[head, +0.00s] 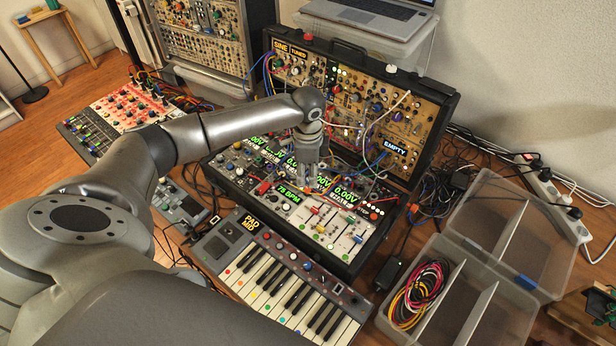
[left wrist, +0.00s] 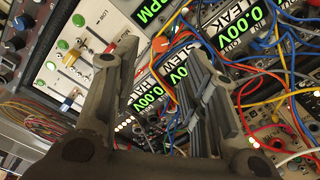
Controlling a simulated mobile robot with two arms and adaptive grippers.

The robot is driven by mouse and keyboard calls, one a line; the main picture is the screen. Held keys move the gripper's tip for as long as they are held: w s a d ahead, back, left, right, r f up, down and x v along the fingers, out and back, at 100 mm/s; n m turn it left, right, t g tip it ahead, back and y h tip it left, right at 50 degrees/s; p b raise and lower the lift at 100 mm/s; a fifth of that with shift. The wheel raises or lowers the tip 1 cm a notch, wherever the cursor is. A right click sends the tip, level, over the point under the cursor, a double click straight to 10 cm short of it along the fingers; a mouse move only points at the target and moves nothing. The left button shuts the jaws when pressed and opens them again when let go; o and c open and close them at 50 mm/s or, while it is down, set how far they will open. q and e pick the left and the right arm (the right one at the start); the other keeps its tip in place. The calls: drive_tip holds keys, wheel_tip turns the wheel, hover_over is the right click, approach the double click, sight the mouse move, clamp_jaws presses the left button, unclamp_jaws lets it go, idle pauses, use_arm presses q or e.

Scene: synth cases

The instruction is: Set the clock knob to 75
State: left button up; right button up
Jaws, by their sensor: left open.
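The clock display (head: 289,193) on the lower synth case reads 75 BPM. Part of it, with the letters PM, also shows at the top of the left wrist view (left wrist: 157,12). A round orange knob (left wrist: 161,44) sits beside that display in the left wrist view; no label on it is readable, so I cannot confirm that it is the clock knob. My left gripper (head: 311,165) points down over the lower case. In the left wrist view its two fingers (left wrist: 165,58) are apart, with the orange knob showing between their tips. I cannot tell any contact. My right gripper is not in view.
Several patch cables (head: 340,150) cross the panels near my gripper. The upright case (head: 420,110) stands behind. A keyboard (head: 285,285) lies in front, a mixer (head: 125,115) at left, and a clear bin (head: 480,310) with coiled cables at right.

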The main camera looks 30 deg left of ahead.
use_arm(q)
wheel_tip(320, 180, up, 5)
drive_tip(key=shift+d, duration=0.1)
drive_tip(key=shift+s, duration=0.1)
idle(0.6)
